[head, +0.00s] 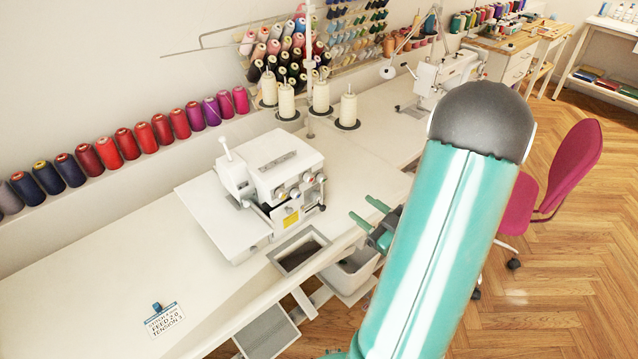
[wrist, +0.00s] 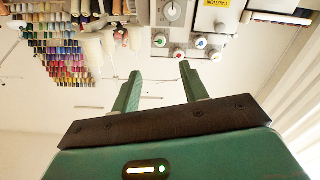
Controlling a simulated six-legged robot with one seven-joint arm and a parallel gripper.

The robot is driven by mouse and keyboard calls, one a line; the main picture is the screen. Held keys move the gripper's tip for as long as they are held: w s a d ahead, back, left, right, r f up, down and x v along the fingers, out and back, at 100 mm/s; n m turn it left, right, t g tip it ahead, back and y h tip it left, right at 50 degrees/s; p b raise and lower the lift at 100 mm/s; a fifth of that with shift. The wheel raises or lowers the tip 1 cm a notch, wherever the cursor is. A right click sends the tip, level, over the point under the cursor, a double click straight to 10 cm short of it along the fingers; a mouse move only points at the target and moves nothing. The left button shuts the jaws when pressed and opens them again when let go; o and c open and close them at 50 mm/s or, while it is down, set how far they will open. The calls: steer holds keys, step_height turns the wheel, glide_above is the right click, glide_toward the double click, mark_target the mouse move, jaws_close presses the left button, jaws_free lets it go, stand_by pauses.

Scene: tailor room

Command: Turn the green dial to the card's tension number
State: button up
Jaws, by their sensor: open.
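The white sewing machine (head: 275,178) stands on the table with several small dials on its front. In the wrist view, which is upside down, the dials have coloured centres.
Thread cones (head: 320,97) stand behind the machine. A tray opening (head: 300,256) and a bin (head: 350,275) are at the table's front edge. A pink chair (head: 575,165) is at the right. The left of the table is mostly clear.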

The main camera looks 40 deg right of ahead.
mark_target(324, 180)
steer(key=w, duration=1.3)
steer(key=shift+w+a, duration=0.2)
steer(key=shift+w, duration=0.1)
jaws_close()
